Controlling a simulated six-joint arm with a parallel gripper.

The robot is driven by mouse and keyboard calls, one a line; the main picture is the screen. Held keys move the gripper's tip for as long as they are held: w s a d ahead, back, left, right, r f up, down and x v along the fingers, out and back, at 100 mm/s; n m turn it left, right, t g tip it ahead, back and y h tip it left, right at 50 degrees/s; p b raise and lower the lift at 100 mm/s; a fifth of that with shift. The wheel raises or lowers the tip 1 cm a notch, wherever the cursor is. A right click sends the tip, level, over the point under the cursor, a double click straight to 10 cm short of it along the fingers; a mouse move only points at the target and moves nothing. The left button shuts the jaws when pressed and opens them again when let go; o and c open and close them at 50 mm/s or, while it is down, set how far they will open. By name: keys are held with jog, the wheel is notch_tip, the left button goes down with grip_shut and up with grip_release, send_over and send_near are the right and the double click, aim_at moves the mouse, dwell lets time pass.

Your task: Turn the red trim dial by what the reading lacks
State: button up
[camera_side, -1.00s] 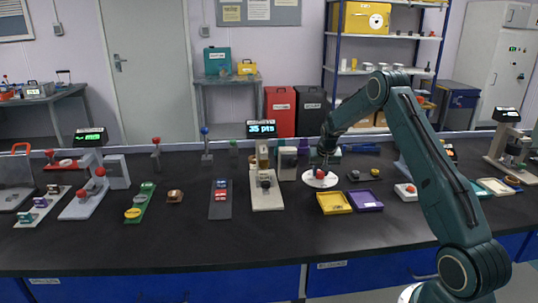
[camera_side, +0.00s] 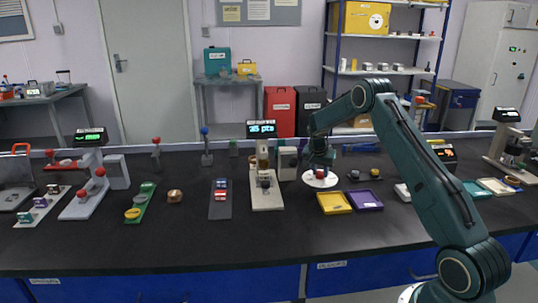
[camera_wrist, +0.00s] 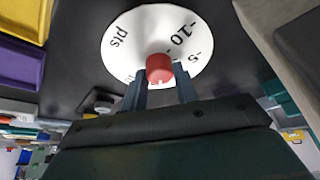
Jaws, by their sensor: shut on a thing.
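The red trim dial (camera_wrist: 159,69) is a small red knob at the middle of a white round scale plate (camera_wrist: 122,32). The plate carries "pts", "-10" and "-5" marks; part of it is hidden by my gripper. In the side view the knob (camera_side: 319,174) shows just under my gripper (camera_side: 319,167), above the white plate (camera_side: 331,183). In the wrist view the two fingers of my gripper (camera_wrist: 161,86) stand on either side of the knob, shut on it. The display (camera_side: 261,129) behind reads in pts in cyan; its first digit is unclear.
A yellow tray (camera_side: 334,211) and a purple tray (camera_side: 366,207) lie in front of the dial. A beige instrument (camera_side: 266,201) stands to its left. A small dark stand with round knobs (camera_side: 364,183) is to the right. The bench front is clear.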

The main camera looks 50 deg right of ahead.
jog(key=o, duration=1)
jog(key=shift+c, duration=0.2)
jog(key=v, duration=1.3)
jog(key=shift+r, duration=0.4)
